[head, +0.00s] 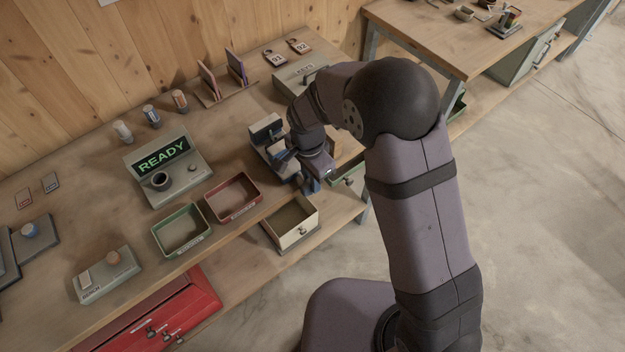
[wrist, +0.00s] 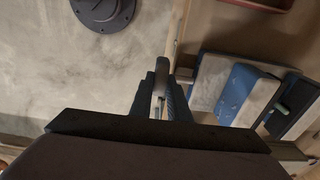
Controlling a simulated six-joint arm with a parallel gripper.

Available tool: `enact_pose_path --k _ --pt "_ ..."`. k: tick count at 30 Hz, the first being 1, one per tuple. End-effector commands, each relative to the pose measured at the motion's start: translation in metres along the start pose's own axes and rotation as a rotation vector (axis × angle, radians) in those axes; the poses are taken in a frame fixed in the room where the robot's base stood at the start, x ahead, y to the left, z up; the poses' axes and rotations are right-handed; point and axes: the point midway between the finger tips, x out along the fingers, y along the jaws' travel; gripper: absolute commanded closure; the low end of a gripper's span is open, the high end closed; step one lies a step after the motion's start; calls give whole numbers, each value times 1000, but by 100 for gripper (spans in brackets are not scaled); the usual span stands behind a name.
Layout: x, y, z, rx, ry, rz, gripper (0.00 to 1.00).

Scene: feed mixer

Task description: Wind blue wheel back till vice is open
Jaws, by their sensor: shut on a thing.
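The blue vice (head: 279,166) stands at the front edge of the bench, partly behind my gripper; it also shows at the right of the wrist view (wrist: 236,94). A gap shows between its jaws in the wrist view, but I cannot tell how far open they are. The blue wheel (head: 312,186) shows only as a small patch beside my gripper (head: 304,178), at the vice's front end. In the wrist view my gripper (wrist: 160,98) is shut on a grey upright handle (wrist: 160,71), which looks like the wheel's handle. The rest of the wheel is hidden.
A red tray (head: 233,197), a green tray (head: 181,230) and an open cream drawer (head: 292,222) lie left of and below the vice. A console reading READY (head: 166,165) stands behind them. A grey box (head: 300,76) is behind the vice. Open floor lies to the right.

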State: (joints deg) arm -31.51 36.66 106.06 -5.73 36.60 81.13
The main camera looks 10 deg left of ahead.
Motion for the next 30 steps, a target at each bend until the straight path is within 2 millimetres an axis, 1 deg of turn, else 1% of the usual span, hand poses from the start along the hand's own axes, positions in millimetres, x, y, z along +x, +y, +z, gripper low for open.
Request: enact_pose_path --k 1,8,30 --pt "3 0 2 -5 22 -1 100" --pt "6 -2 6 -8 164 -5 100" --pt "12 -2 21 -3 729 -7 100"
